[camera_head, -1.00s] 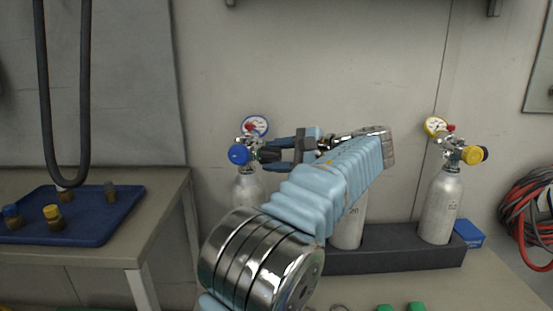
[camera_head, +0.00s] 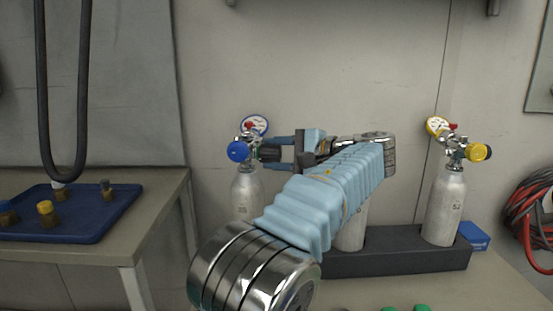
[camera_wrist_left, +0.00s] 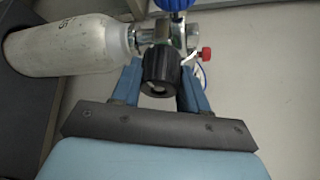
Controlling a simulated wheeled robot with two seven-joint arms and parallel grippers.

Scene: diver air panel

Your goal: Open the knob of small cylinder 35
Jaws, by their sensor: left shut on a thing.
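The left small cylinder (camera_head: 246,196) stands upright at the back, silver-white, with a blue cap (camera_head: 238,151), a round gauge (camera_head: 254,125) and a black knob (camera_head: 270,154) on its right side. Its number is hard to read in the head view; in the left wrist view the mark on the cylinder (camera_wrist_left: 70,45) looks like 35. My left gripper (camera_head: 272,152) reaches it from the right, its blue fingers on either side of the black knob. The left wrist view shows the knob (camera_wrist_left: 161,68) between the fingers, shut on it. My right gripper is not in view.
A middle cylinder (camera_head: 351,232) is partly hidden behind my left arm. A right cylinder (camera_head: 444,207) with a yellow cap stands in a dark rack (camera_head: 400,262). A blue tray (camera_head: 95,226) with several small fittings lies on the left table. Red and black hoses (camera_head: 528,205) hang at right.

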